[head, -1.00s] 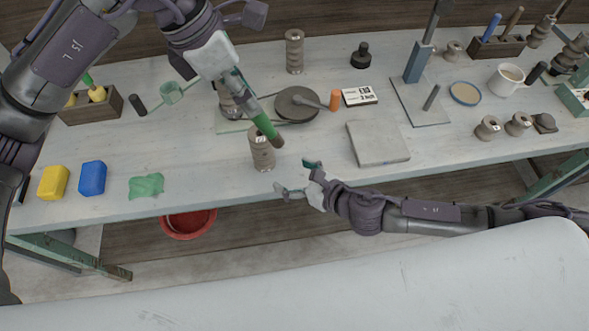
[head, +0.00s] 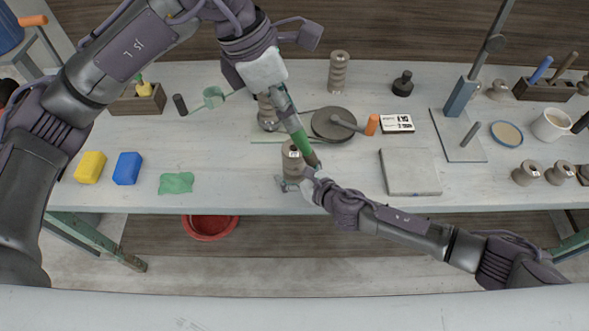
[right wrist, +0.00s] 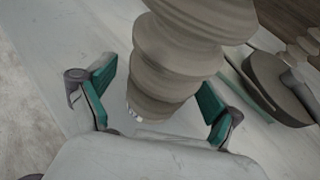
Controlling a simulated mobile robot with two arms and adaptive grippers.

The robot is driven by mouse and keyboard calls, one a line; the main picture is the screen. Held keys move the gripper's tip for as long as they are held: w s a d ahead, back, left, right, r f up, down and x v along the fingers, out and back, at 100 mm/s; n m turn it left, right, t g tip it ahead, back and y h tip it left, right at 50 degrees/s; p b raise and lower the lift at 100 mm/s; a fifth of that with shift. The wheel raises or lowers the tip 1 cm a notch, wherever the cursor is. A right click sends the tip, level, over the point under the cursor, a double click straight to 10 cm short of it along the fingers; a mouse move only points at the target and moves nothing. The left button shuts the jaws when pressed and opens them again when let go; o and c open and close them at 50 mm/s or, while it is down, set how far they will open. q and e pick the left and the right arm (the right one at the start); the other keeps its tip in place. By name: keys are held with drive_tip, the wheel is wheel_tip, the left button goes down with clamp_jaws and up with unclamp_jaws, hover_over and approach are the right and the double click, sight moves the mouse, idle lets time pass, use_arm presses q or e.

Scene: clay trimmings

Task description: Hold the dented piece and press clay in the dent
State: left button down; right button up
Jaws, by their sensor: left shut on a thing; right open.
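A grey-brown ribbed clay piece (head: 292,168) with a small pale label stands upright near the table's front edge. My right gripper (head: 296,184) is at its lower part, open. In the right wrist view the open fingers lie on both sides of the ribbed piece (right wrist: 178,60); contact cannot be told. My left gripper (head: 283,98) is above and shut on a green rod-like tool (head: 295,130) with a brown end. The brown end is close to the right of the piece's top. I cannot make out a dent. A flat green lump (head: 176,183) lies to the left.
Behind stand another ribbed piece (head: 339,72), a dark round disc (head: 333,124) and a black bottle (head: 402,84). A grey slab (head: 410,172) lies to the right. Yellow (head: 90,167) and blue (head: 127,168) blocks lie left. A red bowl (head: 210,227) is below the table.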

clamp_jaws()
idle(0.6)
use_arm(q)
drive_tip(key=s+f+m+t+y, duration=0.2)
drive_tip(key=s+f+m+t, duration=0.25)
drive_tip(key=f+m, duration=0.65)
drive_tip(key=shift+w+a+f, duration=0.1)
drive_tip(key=shift+w+f, duration=0.4)
drive_tip(key=shift+w, duration=0.35)
drive_tip(key=shift+w+a+f, duration=0.15)
drive_tip(key=shift+w+f, duration=0.4)
drive_tip(key=shift+w, duration=0.25)
drive_tip(key=shift+w+a+f, duration=0.1)
drive_tip(key=shift+w+f, duration=0.4)
drive_tip(key=shift+w, duration=0.35)
